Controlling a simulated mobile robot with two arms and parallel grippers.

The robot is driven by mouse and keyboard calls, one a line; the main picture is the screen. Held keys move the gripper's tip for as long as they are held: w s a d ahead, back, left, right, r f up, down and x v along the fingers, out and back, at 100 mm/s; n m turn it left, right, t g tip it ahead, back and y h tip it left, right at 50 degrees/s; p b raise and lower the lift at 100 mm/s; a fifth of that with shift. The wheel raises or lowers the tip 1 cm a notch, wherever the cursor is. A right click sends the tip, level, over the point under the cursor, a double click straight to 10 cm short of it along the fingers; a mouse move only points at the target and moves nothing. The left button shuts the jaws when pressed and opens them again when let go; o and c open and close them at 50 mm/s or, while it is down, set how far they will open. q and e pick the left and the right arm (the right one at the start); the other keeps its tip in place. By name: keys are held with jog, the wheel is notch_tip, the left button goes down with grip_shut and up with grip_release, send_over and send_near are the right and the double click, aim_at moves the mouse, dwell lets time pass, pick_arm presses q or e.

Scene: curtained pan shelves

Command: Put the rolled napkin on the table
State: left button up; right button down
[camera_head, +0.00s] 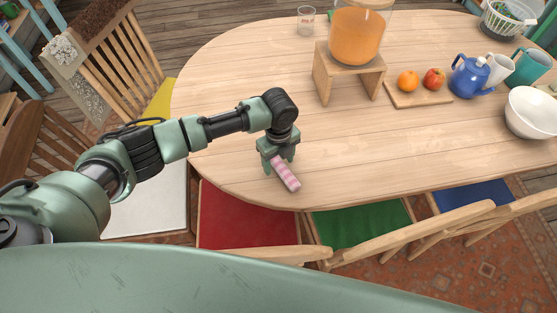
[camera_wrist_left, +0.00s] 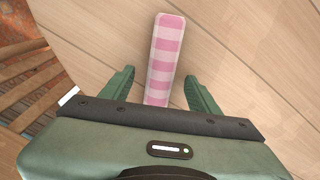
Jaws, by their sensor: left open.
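The rolled napkin (camera_head: 286,174), pink with pale stripes, lies on the wooden table (camera_head: 240,85) near its front left edge. My left gripper (camera_head: 278,167) is just over the napkin's far end and points down. In the left wrist view the napkin (camera_wrist_left: 166,55) runs between the two spread fingers (camera_wrist_left: 160,92), with a gap on each side. The fingers are open and do not touch it there. The napkin's near end is hidden behind the gripper body. My right gripper is in neither view.
A drink dispenser (camera_head: 358,32) on a wooden stand (camera_head: 347,76), a board (camera_head: 419,98) with fruit, a blue teapot (camera_head: 469,76) and a white bowl (camera_head: 532,112) stand farther right. Chairs with red (camera_head: 247,215) and green (camera_head: 361,222) seats line the front edge. The table around the napkin is clear.

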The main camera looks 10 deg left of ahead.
pick_arm(q)
notch_tip(320, 180, up, 8)
jog(key=shift+f+b, duration=0.1)
jog(key=shift+b, duration=0.4)
dwell(0.8)
